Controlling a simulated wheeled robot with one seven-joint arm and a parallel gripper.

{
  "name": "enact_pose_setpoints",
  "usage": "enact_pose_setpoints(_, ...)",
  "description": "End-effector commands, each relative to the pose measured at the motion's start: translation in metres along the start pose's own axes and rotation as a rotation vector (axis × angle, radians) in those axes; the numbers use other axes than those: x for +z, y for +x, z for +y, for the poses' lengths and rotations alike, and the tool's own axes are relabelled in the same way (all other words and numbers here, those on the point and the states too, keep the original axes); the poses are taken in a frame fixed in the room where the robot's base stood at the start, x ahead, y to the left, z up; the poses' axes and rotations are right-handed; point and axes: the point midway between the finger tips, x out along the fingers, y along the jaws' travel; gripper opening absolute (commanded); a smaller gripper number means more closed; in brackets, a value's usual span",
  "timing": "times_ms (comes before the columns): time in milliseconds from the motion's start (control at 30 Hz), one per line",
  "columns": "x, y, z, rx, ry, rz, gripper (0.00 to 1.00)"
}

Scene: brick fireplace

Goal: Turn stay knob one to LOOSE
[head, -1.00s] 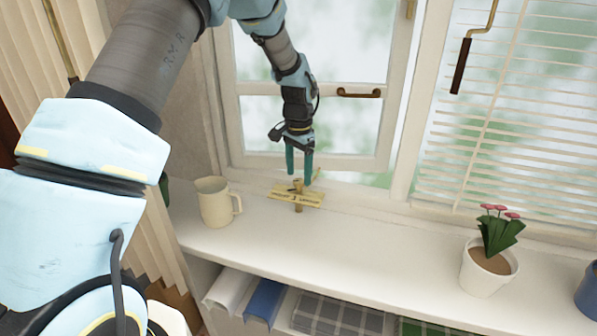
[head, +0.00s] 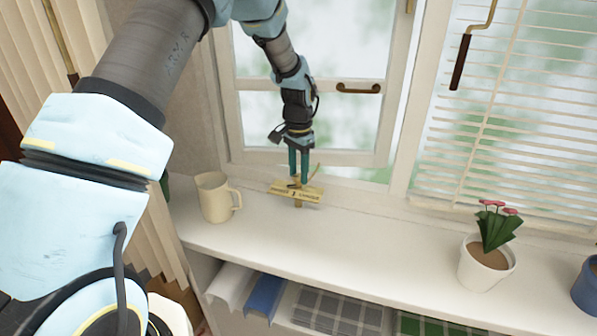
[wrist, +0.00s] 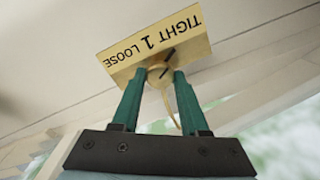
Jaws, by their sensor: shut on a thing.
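Stay knob one is a small brass knob (wrist: 157,71) at the base of the window, in front of a brass plate (wrist: 180,35) marked "TIGHT 1 LOOSE". In the wrist view a dark pointer line shows beside the knob, near the plate's numeral. In the head view the plate (head: 312,193) stands on the sill and the knob is mostly hidden by my fingers. My gripper (head: 298,181) reaches down from above, its two teal fingers shut on the knob. The fingertips (wrist: 157,75) lie on either side of it in the wrist view.
A cream mug (head: 214,198) stands close to the left of the plate. A potted pink flower (head: 487,265) stands farther right on the white sill (head: 370,240). The window frame (head: 330,160) is right behind my gripper. A crank handle (head: 461,62) hangs at upper right.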

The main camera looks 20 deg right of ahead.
Motion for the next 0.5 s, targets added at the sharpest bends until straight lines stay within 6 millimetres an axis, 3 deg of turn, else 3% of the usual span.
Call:
enact_pose_setpoints(133,-0.0001,-0.0002,0.0002,0.000,0.000,0.000,0.00)
enact_pose_setpoints(500,-0.0002,0.0002,0.0004,0.000,-0.025,0.000,0.00)
